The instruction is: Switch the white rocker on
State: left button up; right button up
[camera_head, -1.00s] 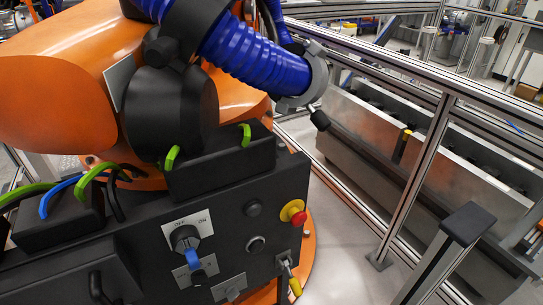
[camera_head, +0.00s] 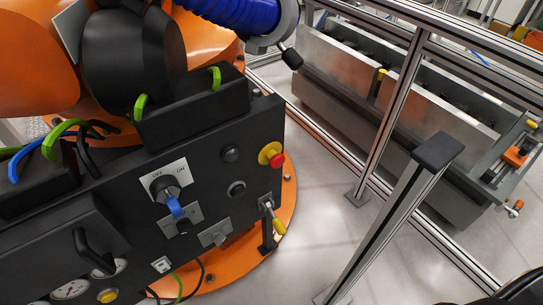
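A small white rocker (camera_head: 161,264) sits low on the front of the black drive unit panel (camera_head: 120,235), below the blue-handled rotary switch (camera_head: 172,195). It is too small to tell which way it is tipped. Nothing covers it. Neither of my grippers can be made out in the head view.
The panel also carries a red and yellow emergency stop (camera_head: 271,155), a yellow-tipped lever (camera_head: 273,218), a black handle (camera_head: 92,252), gauges (camera_head: 72,289) and a yellow button (camera_head: 107,296). A metal post (camera_head: 395,220) and railings stand to the right. A dark curved part edges into the lower right corner.

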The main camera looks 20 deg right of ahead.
aim_at(162, 266)
jog(key=u, duration=0.9)
